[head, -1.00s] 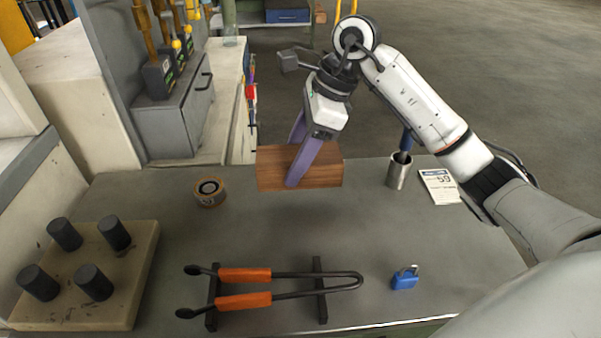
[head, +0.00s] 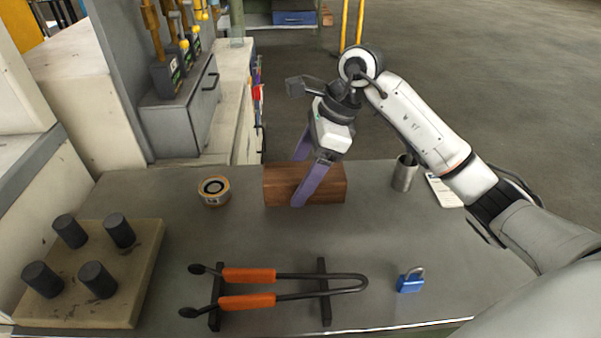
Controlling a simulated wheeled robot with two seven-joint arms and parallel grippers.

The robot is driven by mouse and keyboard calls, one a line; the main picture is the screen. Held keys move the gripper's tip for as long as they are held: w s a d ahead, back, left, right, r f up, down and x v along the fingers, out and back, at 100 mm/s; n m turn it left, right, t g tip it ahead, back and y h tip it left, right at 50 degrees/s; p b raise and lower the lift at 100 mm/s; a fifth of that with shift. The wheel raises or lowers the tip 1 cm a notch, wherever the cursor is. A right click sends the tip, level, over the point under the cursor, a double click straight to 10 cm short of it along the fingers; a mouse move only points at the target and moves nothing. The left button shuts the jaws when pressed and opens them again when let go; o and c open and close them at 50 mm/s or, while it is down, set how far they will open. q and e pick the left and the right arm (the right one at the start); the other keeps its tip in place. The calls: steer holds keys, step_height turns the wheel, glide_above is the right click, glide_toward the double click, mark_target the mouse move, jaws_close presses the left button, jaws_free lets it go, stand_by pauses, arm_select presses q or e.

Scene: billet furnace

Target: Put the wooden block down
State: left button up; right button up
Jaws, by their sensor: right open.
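The wooden block (head: 280,186) is a brown rectangular block at the back middle of the grey table (head: 240,238). It looks level and appears to rest on the tabletop near the back edge. My right gripper (head: 299,192) comes down over it from above, with one purple finger in front of the block and the other behind it, partly hidden. The jaws are open around the block. Whether a finger still touches it I cannot tell. My left gripper is not in view.
A tape roll (head: 214,191) lies left of the block; a metal cup (head: 404,173) stands to the right. Orange-handled tongs (head: 248,275) rest on dark supports in front. A blue padlock (head: 411,282) lies front right. A slab (head: 120,290) with several dark cylinders is front left.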

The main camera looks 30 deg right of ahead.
steer(key=shift+r, duration=0.25)
steer(key=v, duration=1.1)
steer(key=shift+r+p, duration=0.35)
steer(key=shift+s+d, duration=0.15)
